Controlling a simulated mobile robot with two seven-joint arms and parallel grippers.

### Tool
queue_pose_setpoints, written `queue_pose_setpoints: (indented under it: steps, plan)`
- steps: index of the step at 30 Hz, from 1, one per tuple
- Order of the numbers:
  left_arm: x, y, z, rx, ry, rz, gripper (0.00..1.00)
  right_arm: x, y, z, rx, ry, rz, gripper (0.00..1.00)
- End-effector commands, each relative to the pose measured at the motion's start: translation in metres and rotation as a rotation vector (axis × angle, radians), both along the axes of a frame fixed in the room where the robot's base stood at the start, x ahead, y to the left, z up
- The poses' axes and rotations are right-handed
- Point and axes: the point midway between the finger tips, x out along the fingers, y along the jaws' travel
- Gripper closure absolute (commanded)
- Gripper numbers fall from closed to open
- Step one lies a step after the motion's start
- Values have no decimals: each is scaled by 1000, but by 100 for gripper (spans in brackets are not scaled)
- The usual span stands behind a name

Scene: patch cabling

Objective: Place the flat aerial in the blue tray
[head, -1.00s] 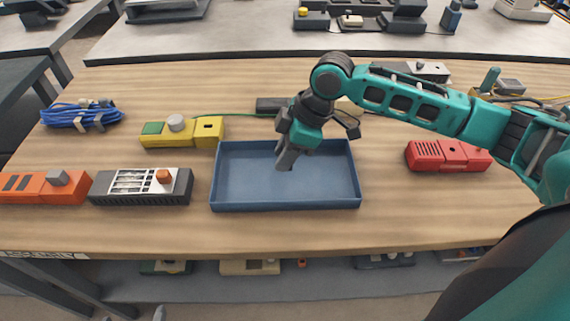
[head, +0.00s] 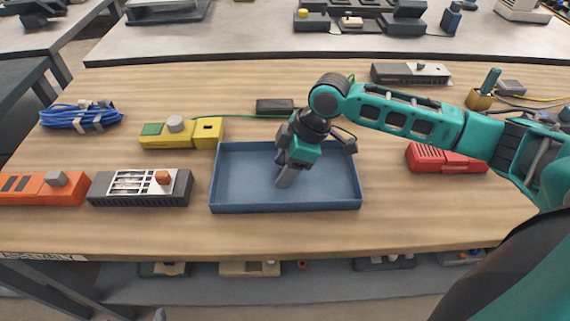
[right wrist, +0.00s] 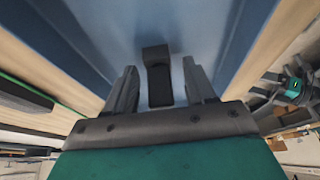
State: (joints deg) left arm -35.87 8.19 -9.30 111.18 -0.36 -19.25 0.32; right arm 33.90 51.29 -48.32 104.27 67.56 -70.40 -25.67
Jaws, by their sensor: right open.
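The blue tray (head: 325,180) lies on the wooden bench in front of me, and its floor and walls fill much of the right wrist view (right wrist: 215,20). My right gripper (head: 284,182) points down inside the tray's outline, low over its floor. In the right wrist view its two fingers (right wrist: 160,88) are apart. The flat aerial (right wrist: 157,75), a dark, slim piece with a broader end, shows between them with a gap on each side, against the tray floor. I cannot tell whether it rests on the floor. In the head view the gripper hides it. My left gripper is not in view.
Left of the tray are a grey-black device (head: 140,187), a yellow device (head: 182,133), an orange device (head: 45,187) and a blue cable coil (head: 80,116). A small dark box (head: 274,106) sits behind the tray. A red device (head: 445,158) stands at right, beneath my arm.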

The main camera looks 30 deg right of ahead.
Motion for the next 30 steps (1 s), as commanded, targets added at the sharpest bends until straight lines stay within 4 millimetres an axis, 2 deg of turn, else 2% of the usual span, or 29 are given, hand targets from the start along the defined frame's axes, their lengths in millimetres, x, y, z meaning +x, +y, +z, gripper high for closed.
queue_pose_setpoints:
  steps: [5,8,21,25,30]
  plan:
    - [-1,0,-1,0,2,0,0,0,0,2,-1,-2,-1,45]
    - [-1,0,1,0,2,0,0,0,-4,11,-2,-3,-2,45]
    - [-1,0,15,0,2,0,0,-15,-34,93,-1,-4,-2,45]
    - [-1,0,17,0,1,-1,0,-18,-39,107,-1,-2,-2,45]
    - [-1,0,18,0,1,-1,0,-20,-42,114,0,0,-1,45]
